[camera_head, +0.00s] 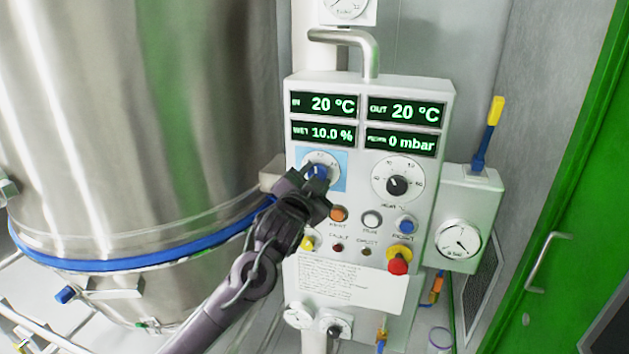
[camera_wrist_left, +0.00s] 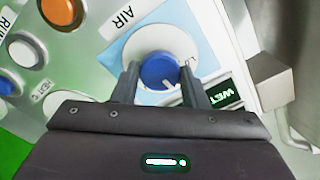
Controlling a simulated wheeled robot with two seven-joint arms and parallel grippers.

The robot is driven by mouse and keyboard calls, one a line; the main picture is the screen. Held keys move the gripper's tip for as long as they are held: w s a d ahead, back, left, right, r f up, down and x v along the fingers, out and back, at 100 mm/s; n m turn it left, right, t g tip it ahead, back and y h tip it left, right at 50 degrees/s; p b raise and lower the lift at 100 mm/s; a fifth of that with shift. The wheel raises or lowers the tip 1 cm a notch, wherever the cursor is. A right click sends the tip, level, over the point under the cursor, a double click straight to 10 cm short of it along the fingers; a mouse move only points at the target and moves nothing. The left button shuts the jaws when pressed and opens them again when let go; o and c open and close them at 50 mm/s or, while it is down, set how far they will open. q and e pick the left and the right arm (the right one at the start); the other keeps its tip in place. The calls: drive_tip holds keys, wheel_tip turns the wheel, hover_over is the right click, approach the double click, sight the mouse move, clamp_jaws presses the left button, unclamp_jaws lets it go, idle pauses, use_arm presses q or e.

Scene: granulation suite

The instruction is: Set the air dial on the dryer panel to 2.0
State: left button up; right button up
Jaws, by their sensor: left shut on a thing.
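The dryer panel (camera_head: 362,210) is a pale box with green displays reading IN 20 °C, OUT 20 °C, WET 10.0 % and 0 mbar. The air dial (camera_head: 318,171) is a blue knob on a white scale disc over a light blue square, at the panel's left. In the left wrist view the blue knob (camera_wrist_left: 159,70) has a white pointer mark and the label AIR beside it. My left gripper (camera_head: 316,180) is shut on the air dial, one finger on each side, and hides part of its scale. The dial's setting cannot be read. My right gripper is not in view.
A heat dial (camera_head: 397,184) with a black knob sits right of the air dial. Push buttons and a red emergency stop (camera_head: 398,266) lie below. A steel vessel (camera_head: 140,120) stands at left. A box with a blue and yellow lever (camera_head: 487,135) is at right.

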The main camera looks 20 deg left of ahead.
use_arm(q)
drive_tip(key=shift+m, duration=0.5)
drive_tip(key=o, duration=1)
drive_tip(key=shift+c, duration=0.2)
drive_tip(key=s+b, duration=0.3)
drive_tip(key=s, duration=0.4)
drive_tip(key=shift+s+b, duration=0.4)
drive_tip(key=shift+a, duration=0.15)
